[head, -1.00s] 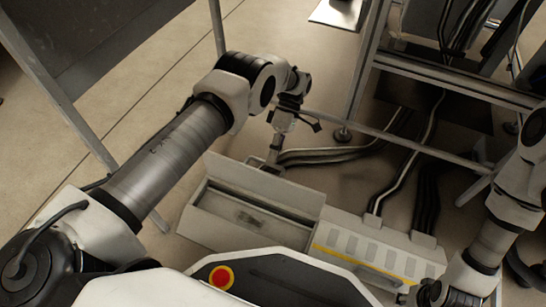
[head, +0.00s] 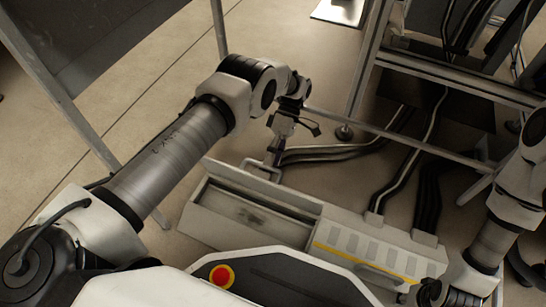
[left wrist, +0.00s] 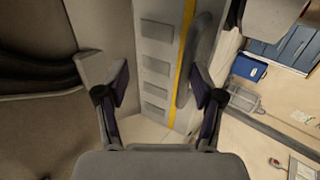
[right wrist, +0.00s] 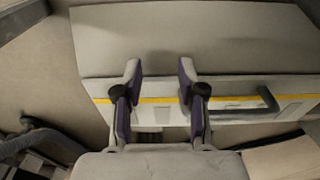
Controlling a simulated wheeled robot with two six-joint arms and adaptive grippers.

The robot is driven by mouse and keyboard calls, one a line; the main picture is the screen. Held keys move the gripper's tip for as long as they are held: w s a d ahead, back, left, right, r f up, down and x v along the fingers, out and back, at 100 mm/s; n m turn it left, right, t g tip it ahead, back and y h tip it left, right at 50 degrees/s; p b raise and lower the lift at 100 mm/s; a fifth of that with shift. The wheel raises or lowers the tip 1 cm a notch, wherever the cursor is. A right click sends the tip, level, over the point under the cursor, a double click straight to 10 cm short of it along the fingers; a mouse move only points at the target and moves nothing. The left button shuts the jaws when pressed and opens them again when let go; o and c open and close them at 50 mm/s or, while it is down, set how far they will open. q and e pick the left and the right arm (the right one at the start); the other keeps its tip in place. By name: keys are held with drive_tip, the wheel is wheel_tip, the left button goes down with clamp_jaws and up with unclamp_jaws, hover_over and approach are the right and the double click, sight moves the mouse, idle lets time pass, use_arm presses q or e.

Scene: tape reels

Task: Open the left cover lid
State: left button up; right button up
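The left cover lid (head: 262,192) of the pale box stands raised and shows almost edge-on in the head view. Its handle (head: 262,168) sticks out behind it. The bin under it (head: 235,215) is uncovered. My left gripper (head: 274,155) is behind the lid, close to the handle; I cannot tell whether they touch. In the left wrist view its fingers are apart (left wrist: 160,80), over a slotted panel (left wrist: 155,55) with a yellow stripe and a grey handle (left wrist: 200,50). My right gripper (right wrist: 158,75) is open and empty above the box's yellow-striped edge.
The right cover (head: 365,245) is shut, with a yellow stripe and its own handle (head: 380,275). Dark cables (head: 335,153) run behind the box. A metal frame (head: 450,83) stands at the back right.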

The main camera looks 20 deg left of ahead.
use_arm(q)
drive_tip(key=shift+f, duration=0.2)
drive_tip(key=shift+c, duration=0.2)
wheel_tip(320, 180, up, 10)
drive_tip(key=shift+r, duration=0.25)
idle(0.3)
